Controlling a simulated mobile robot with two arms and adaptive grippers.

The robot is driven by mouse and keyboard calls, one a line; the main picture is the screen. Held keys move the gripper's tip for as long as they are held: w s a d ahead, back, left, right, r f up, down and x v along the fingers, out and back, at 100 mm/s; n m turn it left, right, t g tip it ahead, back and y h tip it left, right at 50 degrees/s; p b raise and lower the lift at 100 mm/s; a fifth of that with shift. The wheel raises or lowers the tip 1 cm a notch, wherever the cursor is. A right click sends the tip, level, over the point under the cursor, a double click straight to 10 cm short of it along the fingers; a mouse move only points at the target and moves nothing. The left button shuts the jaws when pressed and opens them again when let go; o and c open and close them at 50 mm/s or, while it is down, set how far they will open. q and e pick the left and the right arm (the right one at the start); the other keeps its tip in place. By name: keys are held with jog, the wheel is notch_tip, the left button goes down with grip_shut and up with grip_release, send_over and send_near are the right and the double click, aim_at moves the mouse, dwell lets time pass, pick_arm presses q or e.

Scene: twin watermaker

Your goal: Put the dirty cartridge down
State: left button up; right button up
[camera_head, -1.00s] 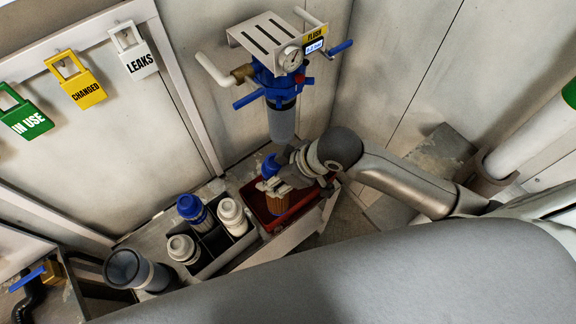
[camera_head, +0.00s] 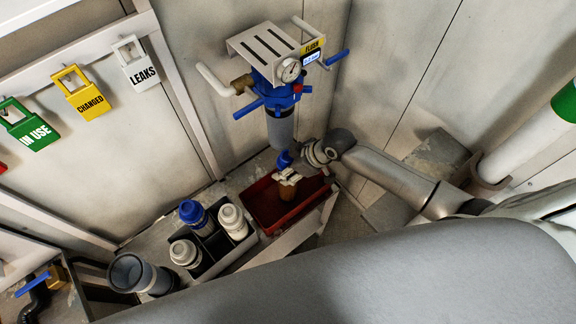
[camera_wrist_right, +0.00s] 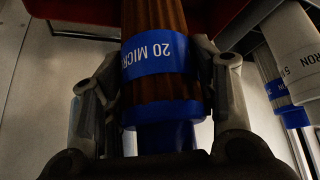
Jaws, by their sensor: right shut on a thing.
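The dirty cartridge (camera_head: 287,191) has a brown body and a blue cap. In the right wrist view the cartridge (camera_wrist_right: 154,90) shows a blue band reading "20 MICR" and brown pleats. My right gripper (camera_head: 287,175) is shut around it near its capped end, a finger on each side. The cartridge is upright over the red tray (camera_head: 257,217); I cannot tell whether its lower end touches the tray floor. The tray's red edge (camera_wrist_right: 222,12) shows at the top of the wrist view. My left gripper is not in view.
A divided crate (camera_head: 213,262) left of the tray holds one blue-capped and two white cartridges (camera_head: 233,221). A grey cup (camera_head: 132,272) stands further left. The blue filter head with its grey housing (camera_head: 281,130) hangs on the wall just above my right gripper. The tray's front part is clear.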

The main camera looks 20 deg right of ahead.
jog(key=shift+f, duration=0.35)
jog(key=o, duration=1.6)
jog(key=shift+f, duration=0.15)
jog(key=b+v, duration=0.1)
jog(key=v, duration=1.1)
jog(key=shift+a, duration=0.1)
